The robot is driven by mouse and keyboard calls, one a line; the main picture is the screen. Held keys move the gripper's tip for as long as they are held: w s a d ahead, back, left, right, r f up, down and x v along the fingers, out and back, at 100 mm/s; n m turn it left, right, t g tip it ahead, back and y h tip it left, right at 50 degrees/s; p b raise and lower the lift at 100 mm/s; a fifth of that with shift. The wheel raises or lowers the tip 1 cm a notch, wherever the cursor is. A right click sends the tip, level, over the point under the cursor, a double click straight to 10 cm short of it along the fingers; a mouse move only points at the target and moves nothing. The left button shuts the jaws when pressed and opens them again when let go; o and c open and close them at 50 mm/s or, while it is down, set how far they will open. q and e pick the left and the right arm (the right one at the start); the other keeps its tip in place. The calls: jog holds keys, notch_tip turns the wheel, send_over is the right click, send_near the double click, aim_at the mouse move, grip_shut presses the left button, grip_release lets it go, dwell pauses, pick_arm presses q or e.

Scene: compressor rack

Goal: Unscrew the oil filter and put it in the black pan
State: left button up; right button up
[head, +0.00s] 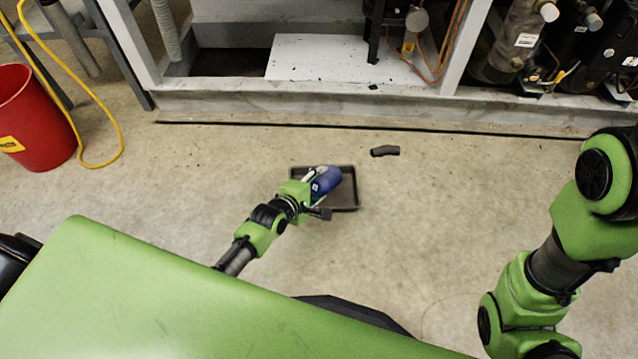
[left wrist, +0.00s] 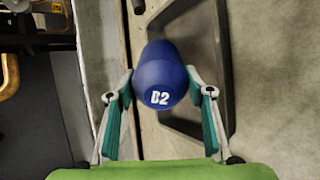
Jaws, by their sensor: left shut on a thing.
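The black pan (head: 346,208) is a shallow dark tray on the floor. In the head view the filter overlaps the pan; its height above the pan is hard to tell. The pan's rim (left wrist: 224,75) shows beside and behind the filter in the left wrist view. My right gripper is out of view.
A short dark hose piece (head: 385,151) lies on the floor beyond the pan. A red bucket (head: 36,120) and a yellow hose (head: 95,95) are at the left. The rack's base rail (head: 300,104) runs across the back. The floor right of the pan is clear.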

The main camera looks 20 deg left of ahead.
pick_arm(q)
jog(key=shift+w+f, duration=0.1)
jog(key=shift+f, duration=0.1)
dwell(0.5)
jog(key=o, duration=1)
jog(key=shift+o, duration=0.3)
jog(key=shift+f, duration=0.1)
